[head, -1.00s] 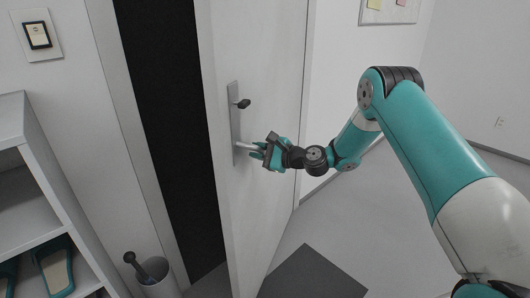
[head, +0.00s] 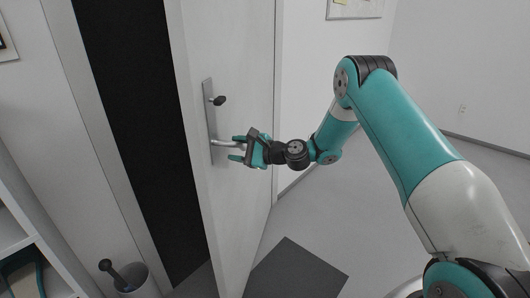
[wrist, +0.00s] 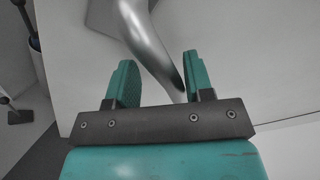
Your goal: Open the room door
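The white room door (head: 235,60) stands ajar in the head view, with a dark gap (head: 125,100) between it and the frame on its left. A metal lever handle (head: 222,143) sticks out from a plate (head: 209,120) on the door. My gripper (head: 237,148) is at the lever's free end, with its teal fingers spread apart. In the wrist view, the curved lever (wrist: 150,45) comes down from the top and its tip lies between the fingers of my gripper (wrist: 160,78), close to the right finger. The fingers do not appear clamped on it.
A dark knob (head: 219,100) sits above the lever. A shelf unit (head: 35,235) and a bin with a brush (head: 130,278) stand left of the gap. A dark mat (head: 297,270) lies on the floor. Open grey floor (head: 400,190) extends to the right.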

